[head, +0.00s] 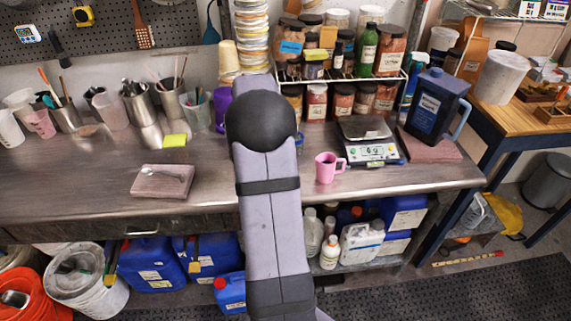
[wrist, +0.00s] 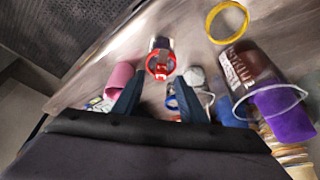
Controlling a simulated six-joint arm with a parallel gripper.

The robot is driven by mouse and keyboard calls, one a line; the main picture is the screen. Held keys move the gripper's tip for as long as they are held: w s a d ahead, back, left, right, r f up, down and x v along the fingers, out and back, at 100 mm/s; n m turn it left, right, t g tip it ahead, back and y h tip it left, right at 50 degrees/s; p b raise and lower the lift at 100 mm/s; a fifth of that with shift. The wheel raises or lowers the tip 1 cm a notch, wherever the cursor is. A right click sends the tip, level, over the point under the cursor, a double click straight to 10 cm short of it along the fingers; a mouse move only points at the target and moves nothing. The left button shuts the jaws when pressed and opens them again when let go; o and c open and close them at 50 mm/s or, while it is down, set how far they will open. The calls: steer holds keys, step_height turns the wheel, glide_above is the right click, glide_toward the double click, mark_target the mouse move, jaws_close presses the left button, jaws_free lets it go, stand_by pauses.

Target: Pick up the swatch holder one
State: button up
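My gripper (wrist: 160,78) shows in the wrist view with its two dark fingers apart and nothing clearly held between them. Just beyond the fingertips a small red-rimmed object (wrist: 160,64) with a pale top stands on the bench. I cannot tell for sure which object is the swatch holder. A pink mug (wrist: 119,78) is beside the left finger; it also shows in the head view (head: 326,168). A blue ring-shaped thing (wrist: 172,98) and a small whitish object (wrist: 195,76) are near the right finger, partly hidden. In the head view my arm hides the gripper and the bench behind it.
A yellow ring (wrist: 227,20), a dark lettered jar (wrist: 245,68) and a purple cup (wrist: 283,112) are at the right of the wrist view. A scale (head: 372,152) and blue jug (head: 436,103) stand on the bench's right. Bare bench (head: 80,175) lies at left.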

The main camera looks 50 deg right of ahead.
steer(key=shift+p+x, duration=1.05)
steer(key=shift+x, duration=1.25)
jaws_close()
